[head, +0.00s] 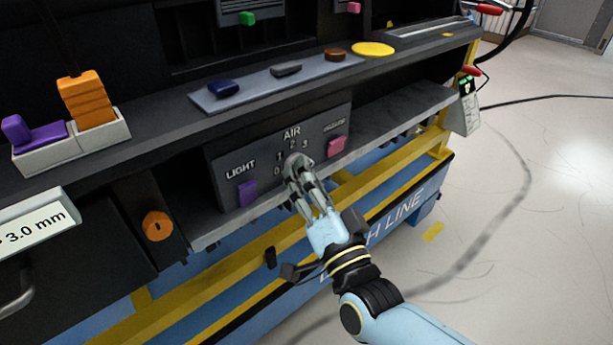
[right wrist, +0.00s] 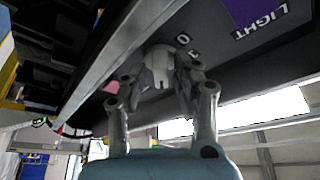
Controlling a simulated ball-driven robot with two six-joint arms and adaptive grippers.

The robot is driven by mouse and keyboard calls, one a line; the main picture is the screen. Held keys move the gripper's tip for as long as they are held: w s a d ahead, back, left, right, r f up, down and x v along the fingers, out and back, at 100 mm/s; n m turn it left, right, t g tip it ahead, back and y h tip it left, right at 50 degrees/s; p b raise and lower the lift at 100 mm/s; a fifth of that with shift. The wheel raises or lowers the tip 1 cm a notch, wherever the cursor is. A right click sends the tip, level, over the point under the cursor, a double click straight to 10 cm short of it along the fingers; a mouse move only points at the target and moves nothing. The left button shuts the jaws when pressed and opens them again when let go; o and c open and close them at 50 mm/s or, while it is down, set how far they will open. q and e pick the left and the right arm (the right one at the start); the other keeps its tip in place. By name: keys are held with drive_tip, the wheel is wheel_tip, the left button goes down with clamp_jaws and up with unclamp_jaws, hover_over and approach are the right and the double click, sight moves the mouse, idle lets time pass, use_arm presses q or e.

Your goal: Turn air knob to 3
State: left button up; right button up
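The grey air knob (head: 296,160) sits on the dark control panel (head: 226,168) below the AIR label, with a number scale around it. My right gripper (head: 295,173) reaches it from below, and its fingers cover part of the knob and scale. In the right wrist view the air knob (right wrist: 158,66) stands between the two fingertips, which close in on both its sides and appear to touch it. A 0 shows beside it there. I cannot tell which number the knob points to. My left gripper is in neither view.
A purple block (head: 247,193) by LIGHT and a pink block (head: 336,147) flank the knob. The grey shelf edge (head: 225,232) runs just below the panel. Above lies a tray (head: 253,88) with several coloured pieces. An orange knob (head: 157,226) is further left. Open floor lies right.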

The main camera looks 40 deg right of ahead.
drive_tip(key=shift+o, duration=0.5)
drive_tip(key=v, duration=1.2)
